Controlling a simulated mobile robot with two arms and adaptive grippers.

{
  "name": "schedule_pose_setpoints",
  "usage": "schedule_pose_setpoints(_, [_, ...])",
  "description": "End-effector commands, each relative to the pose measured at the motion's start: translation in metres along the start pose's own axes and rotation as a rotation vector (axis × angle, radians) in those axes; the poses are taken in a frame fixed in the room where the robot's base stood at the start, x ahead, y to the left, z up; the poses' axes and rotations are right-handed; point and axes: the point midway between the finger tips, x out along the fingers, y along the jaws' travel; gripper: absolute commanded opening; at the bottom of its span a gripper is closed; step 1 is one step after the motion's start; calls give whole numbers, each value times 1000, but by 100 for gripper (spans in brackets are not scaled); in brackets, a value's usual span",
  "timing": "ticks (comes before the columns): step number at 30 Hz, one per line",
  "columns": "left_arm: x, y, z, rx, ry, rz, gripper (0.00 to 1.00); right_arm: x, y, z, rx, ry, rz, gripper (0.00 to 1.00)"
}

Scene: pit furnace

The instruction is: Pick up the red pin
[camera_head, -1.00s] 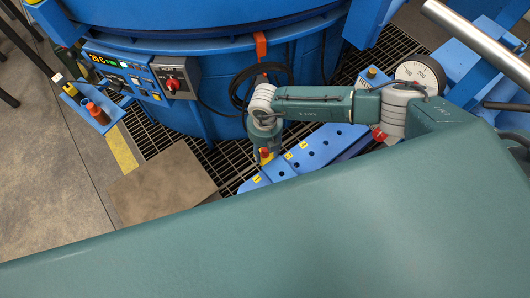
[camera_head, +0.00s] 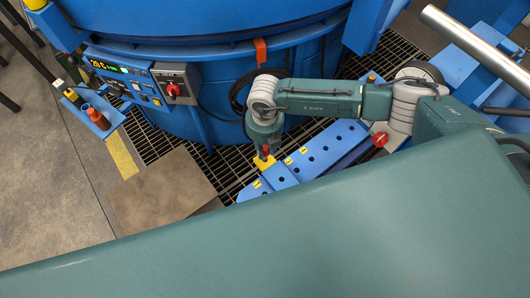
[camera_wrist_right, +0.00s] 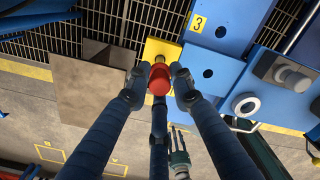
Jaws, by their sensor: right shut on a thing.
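The red pin (camera_wrist_right: 159,79) is between the fingertips of my right gripper (camera_wrist_right: 158,74) in the right wrist view, and the fingers are shut on it. In the head view the red pin (camera_head: 266,150) shows below my right gripper (camera_head: 266,146), over a yellow plate (camera_head: 263,163) at the end of the blue beam. I cannot tell whether the pin touches the plate. A teal part with thin grey prongs shows low in the right wrist view; I cannot tell whether it is my left gripper. My left gripper does not show in the head view.
The blue beam (camera_head: 313,156) with holes and numbered yellow labels lies beside the gripper. The large blue furnace (camera_head: 215,70) stands behind, with a hanging black cable. A brown plate (camera_head: 162,190) lies on the floor at left. A small shelf (camera_head: 104,126) holds bottles.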

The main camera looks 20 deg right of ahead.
Motion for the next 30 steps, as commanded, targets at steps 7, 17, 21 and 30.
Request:
schedule_pose_setpoints(7, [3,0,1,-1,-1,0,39,-60,1,1,-2,-3,4,0])
schedule_pose_setpoints(17, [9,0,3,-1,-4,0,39,-130,1,1,-1,-3,3,0])
schedule_pose_setpoints(21, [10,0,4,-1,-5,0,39,-144,0,0,0,-1,2,0])
schedule_pose_setpoints(30, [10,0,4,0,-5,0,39,-150,0,0,-1,0,0,0])
